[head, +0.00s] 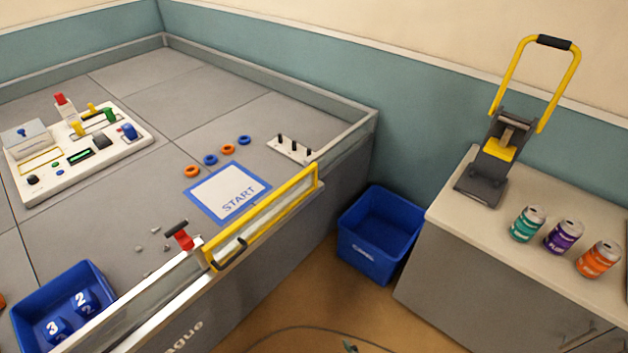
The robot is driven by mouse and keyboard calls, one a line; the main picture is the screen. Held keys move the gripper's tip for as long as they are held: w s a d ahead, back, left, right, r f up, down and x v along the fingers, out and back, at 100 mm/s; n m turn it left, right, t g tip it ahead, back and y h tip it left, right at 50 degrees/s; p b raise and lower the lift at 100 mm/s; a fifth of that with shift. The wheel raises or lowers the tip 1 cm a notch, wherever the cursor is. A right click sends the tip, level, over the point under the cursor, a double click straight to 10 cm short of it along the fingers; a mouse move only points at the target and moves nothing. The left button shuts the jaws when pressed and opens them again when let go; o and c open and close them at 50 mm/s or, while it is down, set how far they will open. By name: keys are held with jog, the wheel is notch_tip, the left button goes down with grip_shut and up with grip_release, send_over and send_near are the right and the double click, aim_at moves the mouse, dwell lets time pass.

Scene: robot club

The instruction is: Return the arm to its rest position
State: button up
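My gripper and arm do not show clearly in the head view. A small dark and greenish thing (350,346) shows at the bottom edge, cut off by the frame, and I cannot tell what it is. A thin dark curved line (300,328) lies on the tan floor next to it.
A walled grey field (160,95) fills the left, with a control board (80,148), a START mat (228,192), a yellow gate (265,215) and a blue bin (25,318). An empty blue bin (365,262) stands on the floor. A cabinet (470,285) carries a can crusher (486,185) and three cans (563,237).

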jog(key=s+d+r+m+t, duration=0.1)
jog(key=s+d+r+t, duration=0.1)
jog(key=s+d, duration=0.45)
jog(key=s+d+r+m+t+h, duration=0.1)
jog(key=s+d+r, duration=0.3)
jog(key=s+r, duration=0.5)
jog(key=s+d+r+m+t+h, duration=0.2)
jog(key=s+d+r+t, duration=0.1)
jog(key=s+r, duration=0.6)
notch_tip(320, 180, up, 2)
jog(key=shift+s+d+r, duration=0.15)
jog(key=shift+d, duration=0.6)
